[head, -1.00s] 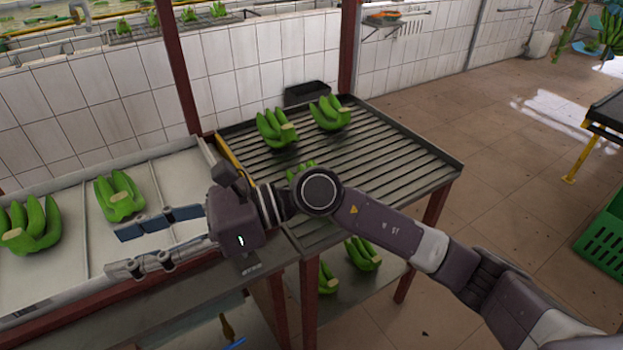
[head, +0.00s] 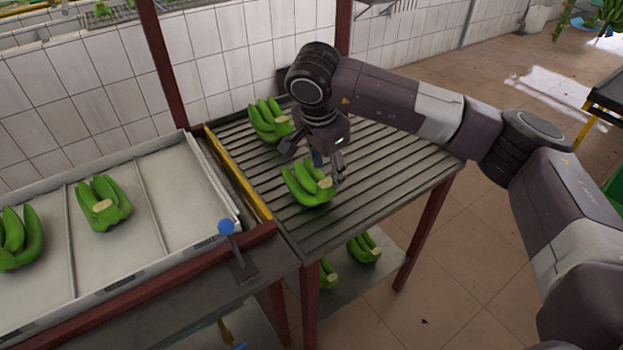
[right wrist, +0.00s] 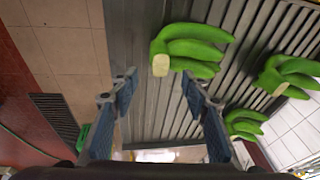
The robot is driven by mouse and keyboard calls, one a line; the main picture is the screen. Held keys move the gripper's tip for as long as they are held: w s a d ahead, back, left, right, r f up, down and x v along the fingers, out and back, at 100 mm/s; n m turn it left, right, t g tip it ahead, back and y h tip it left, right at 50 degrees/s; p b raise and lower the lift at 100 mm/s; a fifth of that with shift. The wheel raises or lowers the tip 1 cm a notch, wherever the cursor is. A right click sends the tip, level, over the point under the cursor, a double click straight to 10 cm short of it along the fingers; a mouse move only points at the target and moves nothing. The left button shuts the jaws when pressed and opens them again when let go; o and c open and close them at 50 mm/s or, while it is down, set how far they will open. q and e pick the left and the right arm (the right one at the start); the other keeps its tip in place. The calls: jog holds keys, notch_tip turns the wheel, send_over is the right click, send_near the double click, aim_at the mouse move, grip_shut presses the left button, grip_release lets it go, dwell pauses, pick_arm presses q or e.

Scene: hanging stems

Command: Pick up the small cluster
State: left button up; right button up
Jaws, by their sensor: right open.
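Three green banana clusters show in the right wrist view. The nearest cluster (head: 308,187), with a pale cut crown, lies on the slatted table (head: 385,185); it also shows in the right wrist view (right wrist: 195,48). A second cluster (head: 266,122) lies farther back on the slats. I cannot tell for sure which is the small one. My right gripper (head: 315,162) is open and empty, pointing down just behind and above the nearest cluster. In the right wrist view the fingers (right wrist: 160,92) are apart, with the nearest cluster ahead of them. My left gripper is out of view.
A pale divided tray (head: 158,190) at left holds more clusters (head: 104,203). A blue-knobbed lever (head: 226,228) stands between tray and slatted table. More clusters (head: 364,248) lie on the shelf below. The slats' right side is clear.

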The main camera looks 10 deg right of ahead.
aim_at(327, 183)
notch_tip(327, 183, down, 2)
jog(key=shift+s+d+f+p, duration=0.1)
jog(key=shift+s+p, duration=0.05)
jog(key=shift+p, duration=0.55)
jog(key=x, duration=0.2)
jog(key=shift+w+f, duration=0.25)
jog(key=shift+w, duration=0.15)
jog(key=shift+w+f, duration=0.1)
jog(key=shift+s, duration=0.2)
jog(key=shift+c, duration=1.1)
jog(key=shift+w, duration=0.1)
jog(key=c, duration=0.8)
grip_shut()
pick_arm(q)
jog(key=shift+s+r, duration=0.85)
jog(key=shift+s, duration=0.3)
pick_arm(e)
jog(key=shift+w, duration=0.1)
